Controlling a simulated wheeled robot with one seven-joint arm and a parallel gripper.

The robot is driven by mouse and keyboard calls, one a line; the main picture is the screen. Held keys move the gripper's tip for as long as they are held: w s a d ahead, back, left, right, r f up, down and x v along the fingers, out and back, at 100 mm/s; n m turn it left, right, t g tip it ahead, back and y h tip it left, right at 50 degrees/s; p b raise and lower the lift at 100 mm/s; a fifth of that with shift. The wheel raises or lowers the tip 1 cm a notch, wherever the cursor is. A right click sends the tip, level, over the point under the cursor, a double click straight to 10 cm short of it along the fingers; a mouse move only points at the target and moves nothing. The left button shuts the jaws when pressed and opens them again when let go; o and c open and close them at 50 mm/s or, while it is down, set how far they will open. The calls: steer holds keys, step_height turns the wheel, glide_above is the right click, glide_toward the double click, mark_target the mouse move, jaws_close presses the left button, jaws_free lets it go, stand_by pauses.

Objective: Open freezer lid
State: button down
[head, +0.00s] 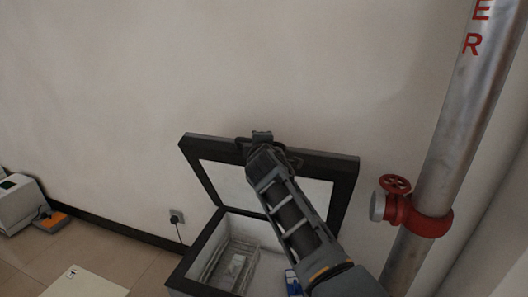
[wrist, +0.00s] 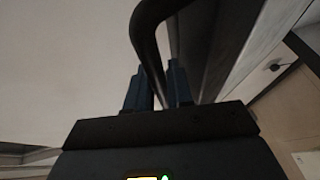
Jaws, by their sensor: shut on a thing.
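The freezer lid (head: 345,180) is a dark frame with a pale inner panel. It stands raised, tilted up toward the wall, and the freezer (head: 212,240) below is open to view. My gripper (head: 262,140) is at the lid's top edge. In the wrist view my gripper (wrist: 160,85) has its two fingers on either side of a dark curved handle (wrist: 147,30), shut on it. The contact between the fingers and the handle is dark and partly hidden. My arm covers part of the lid and the freezer's right side.
A metal pipe (head: 440,150) with a red valve (head: 415,212) stands right of the lid. The freezer holds a pale basket (head: 235,265) and a blue item (head: 292,283).

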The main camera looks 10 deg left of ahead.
steer(key=shift+w+r, duration=0.15)
steer(key=shift+w, duration=0.15)
steer(key=c, duration=1.4)
jaws_free()
steer(key=shift+p+v, duration=0.55)
steer(key=shift+v, duration=3.35)
